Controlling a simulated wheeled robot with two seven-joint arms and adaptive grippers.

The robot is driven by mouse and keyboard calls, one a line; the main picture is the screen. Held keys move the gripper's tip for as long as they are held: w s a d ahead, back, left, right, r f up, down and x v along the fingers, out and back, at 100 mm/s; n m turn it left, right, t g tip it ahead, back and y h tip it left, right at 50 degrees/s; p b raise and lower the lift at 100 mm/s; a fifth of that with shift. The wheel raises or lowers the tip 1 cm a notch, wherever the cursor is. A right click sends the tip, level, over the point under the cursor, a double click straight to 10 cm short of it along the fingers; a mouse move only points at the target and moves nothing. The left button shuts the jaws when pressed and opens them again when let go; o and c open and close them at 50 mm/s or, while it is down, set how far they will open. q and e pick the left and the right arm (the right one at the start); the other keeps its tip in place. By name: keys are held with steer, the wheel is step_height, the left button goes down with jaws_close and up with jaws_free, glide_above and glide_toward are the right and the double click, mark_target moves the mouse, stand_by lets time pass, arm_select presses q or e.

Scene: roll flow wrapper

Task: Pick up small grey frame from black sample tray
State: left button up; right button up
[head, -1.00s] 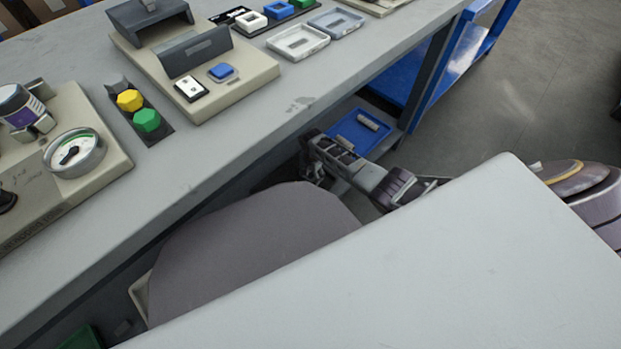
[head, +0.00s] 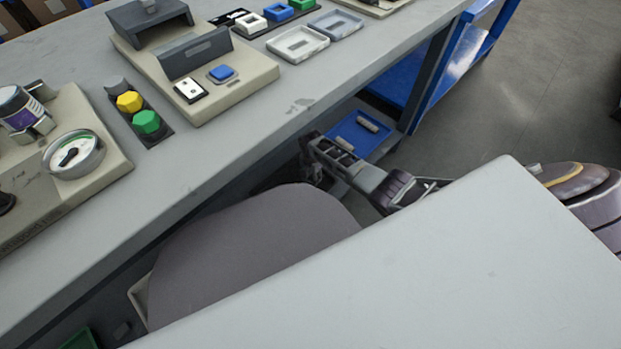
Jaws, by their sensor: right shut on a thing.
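The black sample tray (head: 275,25) lies at the top of the head view on the grey bench. It bears a white frame (head: 250,22), a blue frame (head: 279,11) and a green piece at the picture's edge. I make out no small grey frame on its visible part. My right gripper (head: 310,168) is low beside the bench's front edge, well away from the tray. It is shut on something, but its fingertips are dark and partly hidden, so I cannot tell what. My left gripper is not in view.
Two shallow pale bins (head: 298,44) stand before the tray. A beige fixture (head: 240,87) with a blue square part is left of them. The bench front (head: 200,150) is clear.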

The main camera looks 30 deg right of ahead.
mark_target(311, 179)
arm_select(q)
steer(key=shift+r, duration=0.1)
arm_select(e)
steer(key=shift+r, duration=0.2)
step_height(311, 179, up, 7)
steer(key=p, duration=0.5)
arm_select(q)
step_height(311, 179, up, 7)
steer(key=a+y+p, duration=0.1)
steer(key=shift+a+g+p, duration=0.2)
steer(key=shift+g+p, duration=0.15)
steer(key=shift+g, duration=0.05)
arm_select(e)
step_height(311, 179, up, 3)
steer(key=shift+f, duration=0.2)
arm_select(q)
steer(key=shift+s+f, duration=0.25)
